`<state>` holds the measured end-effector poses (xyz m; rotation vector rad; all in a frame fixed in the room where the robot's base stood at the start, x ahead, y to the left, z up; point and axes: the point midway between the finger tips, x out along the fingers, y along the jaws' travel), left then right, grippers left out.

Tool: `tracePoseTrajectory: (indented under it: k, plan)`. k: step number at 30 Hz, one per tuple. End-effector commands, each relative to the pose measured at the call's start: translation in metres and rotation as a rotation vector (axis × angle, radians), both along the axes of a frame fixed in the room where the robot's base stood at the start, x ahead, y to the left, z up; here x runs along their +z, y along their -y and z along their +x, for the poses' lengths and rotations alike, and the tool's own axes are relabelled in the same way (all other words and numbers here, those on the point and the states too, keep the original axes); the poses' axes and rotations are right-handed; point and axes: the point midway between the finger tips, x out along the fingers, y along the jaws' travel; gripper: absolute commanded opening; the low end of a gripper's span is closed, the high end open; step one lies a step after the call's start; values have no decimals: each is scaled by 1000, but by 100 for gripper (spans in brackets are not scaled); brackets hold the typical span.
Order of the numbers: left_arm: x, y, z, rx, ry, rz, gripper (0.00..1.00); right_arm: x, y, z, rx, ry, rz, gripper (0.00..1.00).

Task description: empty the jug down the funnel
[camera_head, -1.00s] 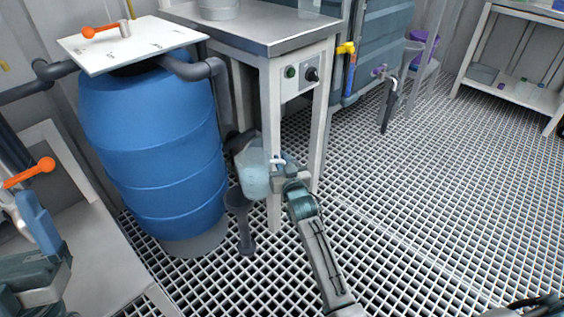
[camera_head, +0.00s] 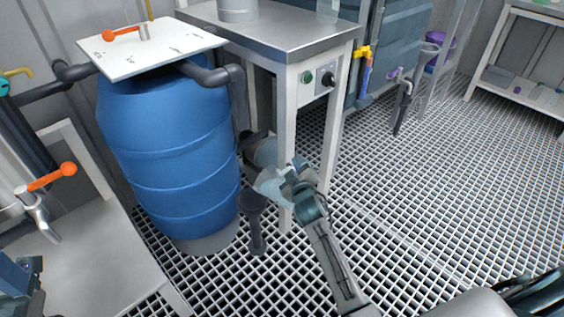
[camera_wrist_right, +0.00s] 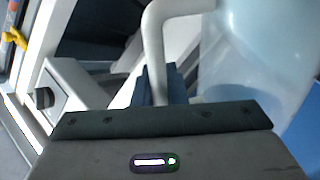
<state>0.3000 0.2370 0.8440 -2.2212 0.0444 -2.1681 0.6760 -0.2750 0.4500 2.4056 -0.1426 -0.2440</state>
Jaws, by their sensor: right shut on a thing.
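The pale, translucent jug (camera_head: 268,183) is tipped over beside the table leg, just above the dark grey funnel (camera_head: 252,199). The funnel stands on a pipe rising from the grating. My right gripper (camera_head: 293,178) is shut on the jug's handle. In the right wrist view the white handle (camera_wrist_right: 155,45) runs between the jaws, and the clear jug wall (camera_wrist_right: 255,45) fills the right side, with a bluish layer low in it. I cannot make out a stream into the funnel. Part of my left gripper (camera_head: 18,277) shows at the lower left edge; its jaws are not clear.
A blue drum (camera_head: 170,150) with a white lid stands left of the funnel. A steel table (camera_head: 285,38) with a control box stands right behind the jug. A bench with an orange-handled valve (camera_head: 50,178) is at the left. Open grating lies to the right.

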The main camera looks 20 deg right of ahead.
Motion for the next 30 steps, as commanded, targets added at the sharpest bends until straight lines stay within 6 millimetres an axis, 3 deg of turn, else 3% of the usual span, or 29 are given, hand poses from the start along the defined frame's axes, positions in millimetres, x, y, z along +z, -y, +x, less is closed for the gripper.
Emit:
tracePoseTrajectory:
  k: [1,8,19,30]
  plan:
    - [5,0,0,-2,-2,4,100,7,4,-4,-6,-13,-44,0]
    - [1,0,1,-2,-2,2,100,3,3,-3,-5,-11,-43,0]
    - [17,0,-1,-10,-6,9,100,9,-5,-1,-4,-42,-138,0]
    - [11,0,0,-15,-26,25,100,7,-7,0,-3,-51,-173,0]
